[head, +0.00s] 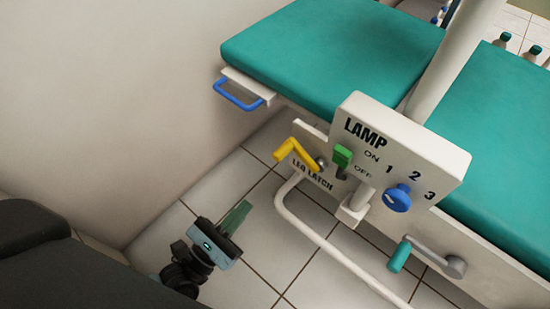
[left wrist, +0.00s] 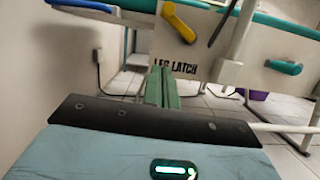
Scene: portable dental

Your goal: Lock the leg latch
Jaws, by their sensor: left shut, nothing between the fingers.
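The leg latch is a yellow handle (head: 296,153) on the white side panel, just above the "LEG LATCH" lettering (head: 311,174). In the head view the handle slants from its pivot at the right, up and then down to the left. It also shows at the top of the left wrist view (left wrist: 179,22), above the lettering. My left gripper (head: 235,217) is below and left of the handle, apart from it. Its green fingers are together with nothing between them; they also show in the left wrist view (left wrist: 160,87). My right gripper is not in view.
A lamp panel (head: 405,150) with a green switch (head: 342,156) and blue knob (head: 397,198) stands right of the latch. A white tube (head: 325,245) curves below it. A blue handle (head: 238,97) juts out under the teal cushion (head: 325,50). A teal-gripped crank (head: 400,256) is lower right.

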